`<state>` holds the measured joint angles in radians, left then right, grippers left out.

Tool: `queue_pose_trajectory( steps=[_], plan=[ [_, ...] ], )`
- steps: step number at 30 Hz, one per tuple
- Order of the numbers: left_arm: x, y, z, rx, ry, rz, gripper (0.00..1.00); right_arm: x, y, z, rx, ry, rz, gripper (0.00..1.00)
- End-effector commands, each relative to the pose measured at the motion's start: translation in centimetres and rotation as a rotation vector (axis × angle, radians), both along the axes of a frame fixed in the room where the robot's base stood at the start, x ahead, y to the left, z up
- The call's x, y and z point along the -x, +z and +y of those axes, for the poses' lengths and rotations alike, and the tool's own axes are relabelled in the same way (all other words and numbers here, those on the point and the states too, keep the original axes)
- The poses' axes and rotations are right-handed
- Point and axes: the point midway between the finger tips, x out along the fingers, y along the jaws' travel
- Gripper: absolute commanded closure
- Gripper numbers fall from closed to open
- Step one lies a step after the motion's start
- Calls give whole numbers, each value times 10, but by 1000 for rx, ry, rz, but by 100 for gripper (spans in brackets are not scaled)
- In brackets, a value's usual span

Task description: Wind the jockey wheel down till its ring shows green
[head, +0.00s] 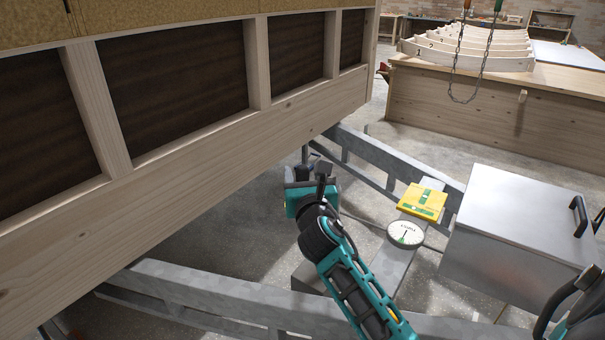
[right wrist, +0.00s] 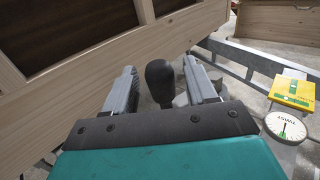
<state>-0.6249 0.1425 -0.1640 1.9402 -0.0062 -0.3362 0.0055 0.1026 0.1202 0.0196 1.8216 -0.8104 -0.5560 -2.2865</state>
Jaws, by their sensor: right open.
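My right gripper (head: 306,175) reaches down between the grey metal frame rails, under the edge of the wooden trailer body. In the right wrist view its two grey fingers (right wrist: 158,72) stand apart, with a black rounded knob (right wrist: 160,84) between them. A gap shows on each side of the knob, so it is not gripped. I take this knob to be the crank grip of the jockey wheel. The wheel and its ring cannot be made out behind my arm and gripper. My left gripper is out of view.
A white round dial (head: 406,234) and a yellow-green box (head: 423,201) sit on the grey drawbar, right of my gripper. A silver metal box (head: 515,230) stands farther right. The wooden trailer wall (head: 200,150) hangs close on the left. A wooden bench (head: 490,110) stands behind.

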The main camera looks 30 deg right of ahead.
Motion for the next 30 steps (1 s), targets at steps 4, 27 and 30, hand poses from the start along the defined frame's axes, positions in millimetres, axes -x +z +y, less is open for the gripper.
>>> queue_pose_trajectory(
  steps=[4,27,30],
  plan=[
    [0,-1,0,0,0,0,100,-10,0,-5,-1,-1,0,44],
    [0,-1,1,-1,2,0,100,-11,0,-5,-1,0,0,88],
    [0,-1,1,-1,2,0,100,-11,0,-5,-1,0,0,97]
  ],
)
